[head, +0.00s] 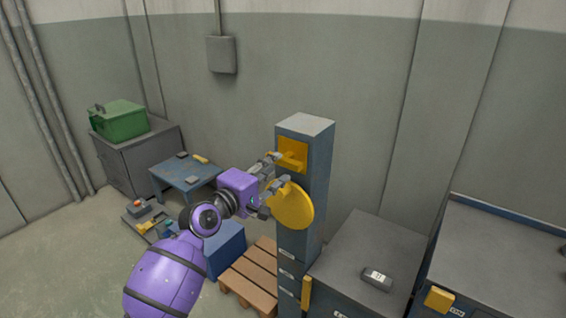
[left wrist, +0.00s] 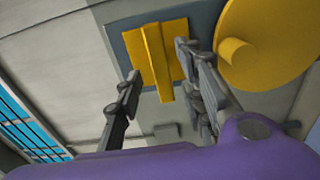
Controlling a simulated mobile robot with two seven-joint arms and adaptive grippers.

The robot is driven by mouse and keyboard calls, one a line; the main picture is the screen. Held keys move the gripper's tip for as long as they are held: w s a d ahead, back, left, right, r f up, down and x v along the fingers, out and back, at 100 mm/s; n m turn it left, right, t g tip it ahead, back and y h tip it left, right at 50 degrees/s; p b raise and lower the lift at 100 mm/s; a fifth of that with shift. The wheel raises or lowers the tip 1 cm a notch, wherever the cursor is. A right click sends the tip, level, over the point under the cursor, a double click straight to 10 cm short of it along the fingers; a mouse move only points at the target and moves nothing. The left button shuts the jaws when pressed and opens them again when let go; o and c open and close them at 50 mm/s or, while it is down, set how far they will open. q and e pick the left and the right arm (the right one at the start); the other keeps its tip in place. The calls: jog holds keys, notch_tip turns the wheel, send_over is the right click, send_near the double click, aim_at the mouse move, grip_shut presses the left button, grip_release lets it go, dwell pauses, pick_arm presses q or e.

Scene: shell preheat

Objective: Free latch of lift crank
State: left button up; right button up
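The latch is a yellow plate (head: 293,153) with a raised bar, high on the front of a blue-grey column (head: 318,160). The lift crank is a yellow disc (head: 296,208) just below it; in the left wrist view the disc (left wrist: 275,35) shows a stubby round peg. My left gripper (head: 277,171) is in front of the latch, fingers apart and empty. In the left wrist view my left gripper (left wrist: 157,61) has one finger on each side of the latch bar (left wrist: 157,65). I cannot tell whether either finger touches it. My right gripper is not in view.
A grey-topped cabinet (head: 350,250) with a dark device (head: 376,280) stands right of the column. A wooden pallet (head: 252,275) lies at its foot. Behind my left arm are a blue table (head: 187,180) and a green box (head: 120,118) on a grey cabinet.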

aim_at(281, 163)
pick_arm(q)
jog(key=shift+x, duration=2.4)
grip_shut()
